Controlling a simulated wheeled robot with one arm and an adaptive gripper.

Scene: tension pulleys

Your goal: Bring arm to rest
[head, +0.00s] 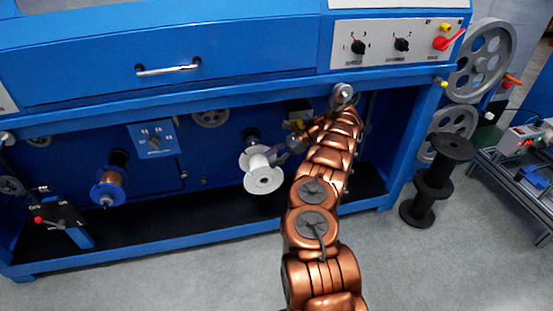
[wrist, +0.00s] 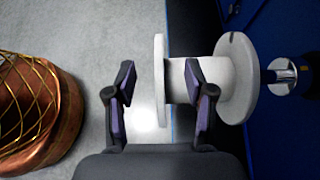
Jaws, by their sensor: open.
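My copper-coloured arm (head: 312,190) reaches forward into the lower bay of the blue machine. My gripper (wrist: 162,100) is open in the wrist view, its two dark fingers with purple pads standing apart. A white spool (wrist: 212,82) lies just ahead of it. The right finger overlaps the spool's barrel in the picture, and the left finger is outside the near flange; I cannot tell whether they touch it. In the head view the white spool (head: 262,172) sits on its spindle, with my gripper (head: 290,150) beside its right side, partly hidden by the arm.
A blue spool with copper wire (head: 110,182) hangs at the left of the bay. The machine's upper panel (head: 398,42) has knobs and a red handle. Dark stacked spools (head: 437,170) stand on the floor at right. Open grey floor (head: 200,270) lies in front.

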